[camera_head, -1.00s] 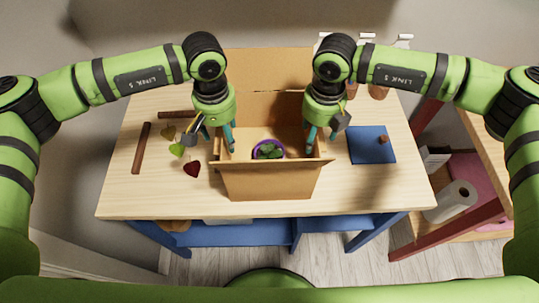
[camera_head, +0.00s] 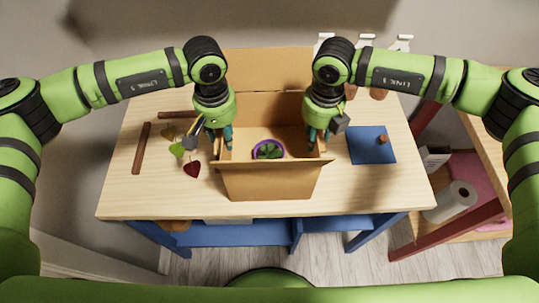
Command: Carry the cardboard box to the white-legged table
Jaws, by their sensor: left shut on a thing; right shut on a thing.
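The open cardboard box (camera_head: 268,183) stands on a light wooden table (camera_head: 370,192) with blue legs. Its back flap is raised and its front flap hangs outward. A purple pot with a green plant (camera_head: 268,150) sits inside it. My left gripper (camera_head: 222,145) is shut on the box's left wall. My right gripper (camera_head: 313,143) is shut on the box's right wall. The fingers partly hide the side walls. No white-legged table can be made out in this view.
A red-legged table (camera_head: 445,229) with a paper roll (camera_head: 452,202) stands at right. Bottles stand behind.

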